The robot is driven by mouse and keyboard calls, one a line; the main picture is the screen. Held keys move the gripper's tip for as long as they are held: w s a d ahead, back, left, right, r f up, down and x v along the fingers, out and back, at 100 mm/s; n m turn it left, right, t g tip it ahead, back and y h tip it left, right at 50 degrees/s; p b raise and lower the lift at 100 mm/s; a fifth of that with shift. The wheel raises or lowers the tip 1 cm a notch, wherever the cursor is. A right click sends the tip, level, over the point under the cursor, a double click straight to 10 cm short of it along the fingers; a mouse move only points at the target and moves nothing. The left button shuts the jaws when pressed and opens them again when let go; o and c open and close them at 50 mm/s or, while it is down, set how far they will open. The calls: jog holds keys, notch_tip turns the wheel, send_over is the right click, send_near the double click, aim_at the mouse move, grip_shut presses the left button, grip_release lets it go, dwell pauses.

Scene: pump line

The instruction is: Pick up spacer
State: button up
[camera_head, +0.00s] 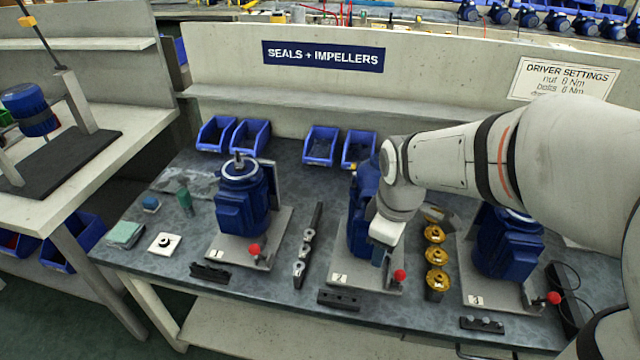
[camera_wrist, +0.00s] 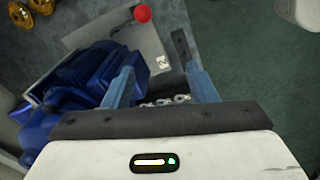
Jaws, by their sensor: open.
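No part is labelled spacer, so I cannot tell for certain which it is. A short row of silver ring-like metal parts (camera_head: 303,253) lies on the table between the left and middle pumps. The row also shows in the wrist view (camera_wrist: 168,100), seen between my fingers and partly cut off by the gripper body. My gripper (camera_head: 379,257) is open and empty, above the front of the middle pump's plate. Its two blue fingers (camera_wrist: 160,82) stand apart in the wrist view.
The middle blue pump (camera_head: 361,215) is close to my gripper, with a red knob (camera_head: 399,275) at its plate. The left pump (camera_head: 242,200) and right pump (camera_head: 507,243) stand either side. Gold impellers (camera_head: 436,256) line up right of my gripper. A black block (camera_head: 339,299) lies at the front.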

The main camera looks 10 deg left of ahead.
jog(key=w+a+f+n+p, duration=0.2)
jog(key=w+a+n, duration=0.2)
jog(key=a+n, duration=0.6)
jog(key=n+g, duration=0.1)
jog(key=n, duration=0.8)
send_over(300, 265)
notch_tip(300, 265, down, 5)
jog(key=shift+f+p, duration=0.45)
jog(key=shift+f, duration=3.3)
jog(key=shift+f+b, duration=0.2)
jog(key=shift+b, duration=0.1)
jog(key=c, duration=1.1)
